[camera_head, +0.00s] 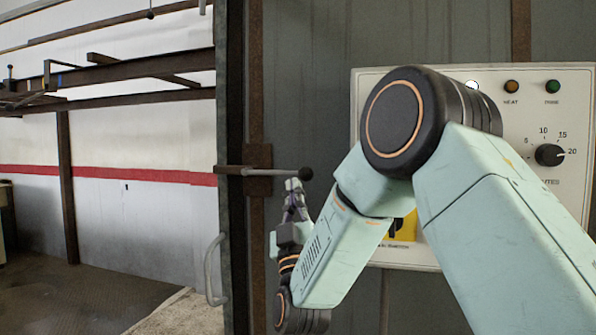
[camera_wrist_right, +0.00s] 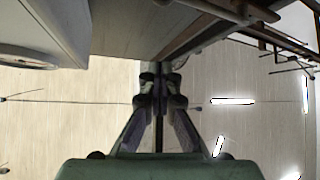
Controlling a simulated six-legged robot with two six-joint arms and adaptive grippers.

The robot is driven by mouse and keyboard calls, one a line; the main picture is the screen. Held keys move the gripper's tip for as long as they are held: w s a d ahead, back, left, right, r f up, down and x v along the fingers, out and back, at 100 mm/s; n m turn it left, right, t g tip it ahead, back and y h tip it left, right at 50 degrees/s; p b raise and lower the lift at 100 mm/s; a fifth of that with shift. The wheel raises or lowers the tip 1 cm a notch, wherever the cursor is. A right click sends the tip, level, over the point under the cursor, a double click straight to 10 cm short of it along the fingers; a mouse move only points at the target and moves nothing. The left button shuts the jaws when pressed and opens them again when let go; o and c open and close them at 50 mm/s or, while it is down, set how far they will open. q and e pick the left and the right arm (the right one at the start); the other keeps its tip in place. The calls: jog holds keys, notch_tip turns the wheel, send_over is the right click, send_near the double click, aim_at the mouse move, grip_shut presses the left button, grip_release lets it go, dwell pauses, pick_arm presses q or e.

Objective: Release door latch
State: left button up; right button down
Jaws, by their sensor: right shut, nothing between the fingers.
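The door latch (camera_head: 265,171) is a horizontal bar with a dark ball at its right end, in the head view. It crosses a rusty plate at the edge of the grey-green door frame. My right gripper (camera_head: 292,184) points up just below the bar, close to the ball end. I cannot tell whether it touches the bar. In the right wrist view the gripper's fingers (camera_wrist_right: 160,82) are together with nothing between them. The latch cannot be made out clearly in that view. My left gripper is not in view.
A control panel (camera_head: 574,200) with lamps and a dial is on the wall at right, partly behind my right arm. A curved door handle (camera_head: 213,272) hangs below the latch. An open room with dark overhead rails (camera_head: 140,68) lies at left.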

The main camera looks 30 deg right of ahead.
aim_at(301, 172)
jog(key=p+x, duration=0.1)
jog(key=x, duration=0.9)
jog(key=d+f, duration=0.1)
jog(key=w+d+f, duration=0.1)
jog(key=f, duration=0.1)
jog(key=shift+d+f, duration=0.25)
jog(key=shift+s+a, duration=0.1)
jog(key=shift+d+f, duration=0.2)
jog(key=shift+d, duration=0.05)
